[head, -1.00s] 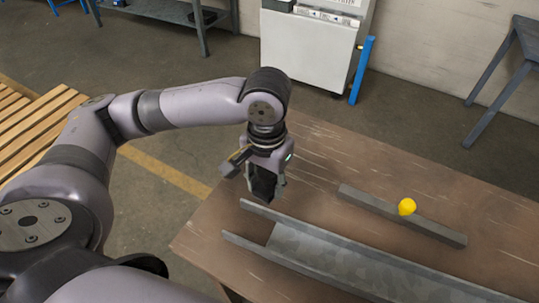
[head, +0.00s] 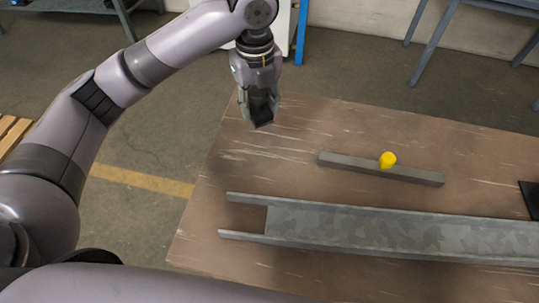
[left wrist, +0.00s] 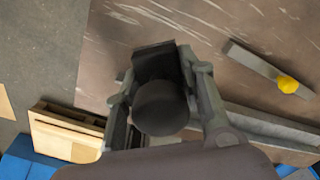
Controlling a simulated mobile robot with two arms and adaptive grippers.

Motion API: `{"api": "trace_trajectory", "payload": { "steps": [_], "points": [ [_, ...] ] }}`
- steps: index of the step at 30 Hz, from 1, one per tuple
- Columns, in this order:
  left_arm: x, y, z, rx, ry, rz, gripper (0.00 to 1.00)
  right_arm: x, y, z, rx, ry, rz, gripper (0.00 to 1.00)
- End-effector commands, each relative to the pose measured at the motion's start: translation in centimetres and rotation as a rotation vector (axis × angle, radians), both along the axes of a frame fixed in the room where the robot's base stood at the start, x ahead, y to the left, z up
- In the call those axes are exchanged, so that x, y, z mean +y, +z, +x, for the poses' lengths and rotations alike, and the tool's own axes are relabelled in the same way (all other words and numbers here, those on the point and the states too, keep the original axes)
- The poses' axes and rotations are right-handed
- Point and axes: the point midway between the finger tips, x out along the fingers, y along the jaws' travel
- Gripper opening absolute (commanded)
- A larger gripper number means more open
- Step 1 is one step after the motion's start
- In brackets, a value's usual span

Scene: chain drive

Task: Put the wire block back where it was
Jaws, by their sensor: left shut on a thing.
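My left gripper (head: 259,104) is shut on a dark block, which I take to be the wire block (head: 262,117). It holds the block over the far left part of the wooden table (head: 215,215), beyond the metal channel. In the left wrist view the dark block (left wrist: 154,62) sits between the fingers, with a round black part (left wrist: 162,108) nearer the camera. I cannot tell how far it is above the table. No wire can be made out. My right gripper is not in view.
A grey bar (head: 345,163) with a yellow knob (head: 388,160) lies on the table, right of the gripper. A long grey metal channel (head: 350,228) lies nearer me. A black thing (head: 530,197) shows at the right edge. The table's far left area is bare.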

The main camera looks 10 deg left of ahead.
Motion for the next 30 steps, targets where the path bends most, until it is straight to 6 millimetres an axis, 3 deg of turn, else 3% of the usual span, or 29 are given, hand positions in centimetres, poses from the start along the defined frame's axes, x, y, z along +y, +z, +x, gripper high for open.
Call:
{"api": "trace_trajectory", "payload": {
  "steps": [6, 14, 30],
  "points": [
    [-1.5, 1.1, 1.4, 0.004, -0.445, 0.004, 0.14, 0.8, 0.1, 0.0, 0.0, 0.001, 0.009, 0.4],
    [-2.0, 0.9, 1.9, 0.012, -0.653, 0.006, 0.14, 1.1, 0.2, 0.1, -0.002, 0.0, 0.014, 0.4],
    [-2.0, -12.0, 1.8, 0.014, -0.657, 0.005, 0.14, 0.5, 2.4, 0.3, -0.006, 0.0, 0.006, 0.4]
  ]
}}
